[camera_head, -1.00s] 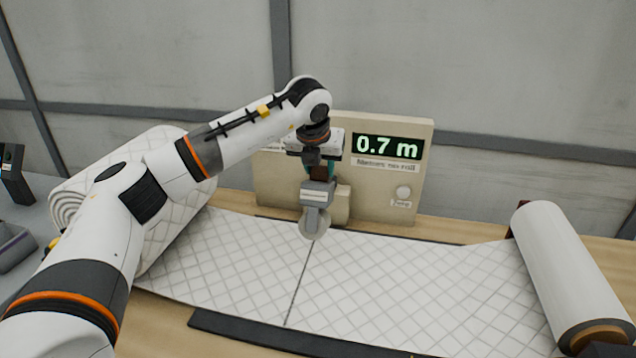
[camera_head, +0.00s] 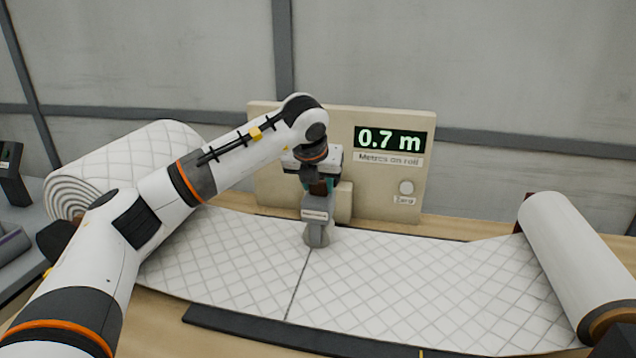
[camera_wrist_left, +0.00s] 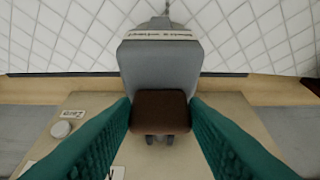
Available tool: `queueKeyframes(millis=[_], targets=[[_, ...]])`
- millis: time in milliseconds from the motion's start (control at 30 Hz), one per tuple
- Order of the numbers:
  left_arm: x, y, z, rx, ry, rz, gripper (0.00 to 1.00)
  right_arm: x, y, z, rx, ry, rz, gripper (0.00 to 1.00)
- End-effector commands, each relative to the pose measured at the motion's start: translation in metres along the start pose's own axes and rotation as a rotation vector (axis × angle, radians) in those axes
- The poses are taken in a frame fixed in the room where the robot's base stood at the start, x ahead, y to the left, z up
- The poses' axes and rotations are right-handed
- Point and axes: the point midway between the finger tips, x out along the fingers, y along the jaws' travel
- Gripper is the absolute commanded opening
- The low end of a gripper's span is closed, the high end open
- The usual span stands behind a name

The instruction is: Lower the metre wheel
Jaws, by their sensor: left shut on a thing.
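The metre wheel (camera_head: 319,236) hangs on a grey arm in front of the beige counter panel (camera_head: 395,195), over the quilted white wadding (camera_head: 420,280). Its rim meets the wadding in the picture, near the dark cross line; I cannot tell whether it touches. My left gripper (camera_head: 318,187) is shut on the wheel arm's brown handle. In the left wrist view, the teal fingers (camera_wrist_left: 160,108) stand on both sides of the brown handle (camera_wrist_left: 160,101), with the grey arm (camera_wrist_left: 160,65) beyond. The wheel itself is mostly hidden there. My right gripper is not in view.
The display (camera_head: 390,140) reads 0.7 m, with a round Zero button (camera_head: 406,187) below it. A thick wadding roll (camera_head: 130,155) lies at left, partly behind my left arm. A dark strip (camera_head: 290,338) runs along the front.

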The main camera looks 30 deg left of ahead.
Motion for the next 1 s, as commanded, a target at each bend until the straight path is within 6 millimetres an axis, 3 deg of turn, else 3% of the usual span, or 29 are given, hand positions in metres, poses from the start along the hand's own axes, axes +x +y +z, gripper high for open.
queueKeyframes(millis=[33,200,233,367,733,867,1000], targets=[[0.008,0.002,0.009,0.009,-0.029,-0.005,0.00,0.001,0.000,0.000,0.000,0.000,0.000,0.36],[0.008,0.002,0.010,0.010,-0.030,-0.006,0.00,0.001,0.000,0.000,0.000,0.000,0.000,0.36],[0.008,0.002,0.010,0.010,-0.030,-0.006,0.41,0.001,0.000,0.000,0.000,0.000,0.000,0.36],[0.008,0.002,0.009,0.010,-0.027,-0.005,0.62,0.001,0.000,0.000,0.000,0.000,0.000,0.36],[-0.001,0.001,0.005,0.006,-0.016,-0.002,0.62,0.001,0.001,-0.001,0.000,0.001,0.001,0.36],[-0.019,0.001,0.004,0.006,-0.013,-0.001,0.62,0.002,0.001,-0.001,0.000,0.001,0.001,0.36],[-0.050,0.002,0.004,0.006,-0.012,-0.001,0.62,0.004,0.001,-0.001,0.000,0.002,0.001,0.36]])
